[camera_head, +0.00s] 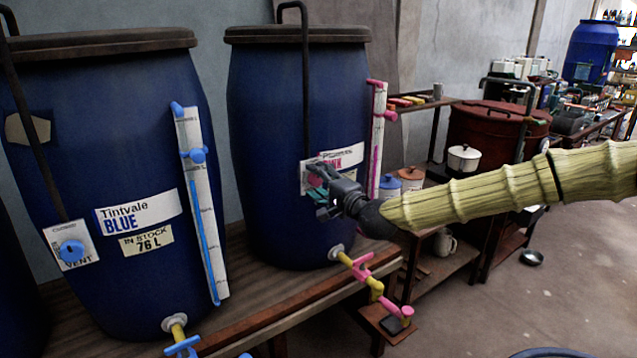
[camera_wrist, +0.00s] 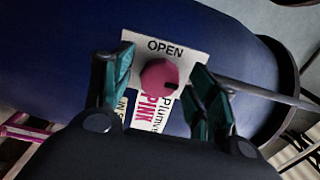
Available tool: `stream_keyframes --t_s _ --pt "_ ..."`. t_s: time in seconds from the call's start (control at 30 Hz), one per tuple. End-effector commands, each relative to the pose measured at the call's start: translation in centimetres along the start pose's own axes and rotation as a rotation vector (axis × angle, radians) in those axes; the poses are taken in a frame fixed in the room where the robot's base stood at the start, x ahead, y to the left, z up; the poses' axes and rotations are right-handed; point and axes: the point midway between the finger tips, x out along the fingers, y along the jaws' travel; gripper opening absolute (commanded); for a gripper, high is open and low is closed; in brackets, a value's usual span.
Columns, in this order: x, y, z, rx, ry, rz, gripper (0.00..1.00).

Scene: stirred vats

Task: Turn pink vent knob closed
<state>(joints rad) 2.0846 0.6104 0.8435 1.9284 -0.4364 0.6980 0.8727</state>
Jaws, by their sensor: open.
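The pink vent knob (camera_wrist: 159,79) is round, with a dark mark on its face. It sits on a white plate (camera_wrist: 188,50) reading OPEN, on the blue vat (camera_head: 269,120) labelled pink. My gripper (camera_wrist: 160,95) is open, with one teal fingertip on each side of the knob in the wrist view. I cannot tell whether either finger touches it. The lower part of the plate is partly hidden by my gripper in the wrist view.
A Tintvale blue vat (camera_head: 110,150) with a blue vent knob (camera_head: 71,251) stands to the left. A pink sight gauge (camera_head: 377,140) is right of the pink vat, and a pink tap (camera_head: 362,271) is below it. A pipe (camera_head: 304,80) runs down the vat's front.

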Motion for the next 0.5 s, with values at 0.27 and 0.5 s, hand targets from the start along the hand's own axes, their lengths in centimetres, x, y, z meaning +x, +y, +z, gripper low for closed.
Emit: stream_keyframes --t_s 0.27,0.5 --pt "-2.3 0.0 -0.1 0.002 0.0 0.0 0.58" --pt "-6.3 0.0 -0.1 0.002 0.001 0.0 0.58"
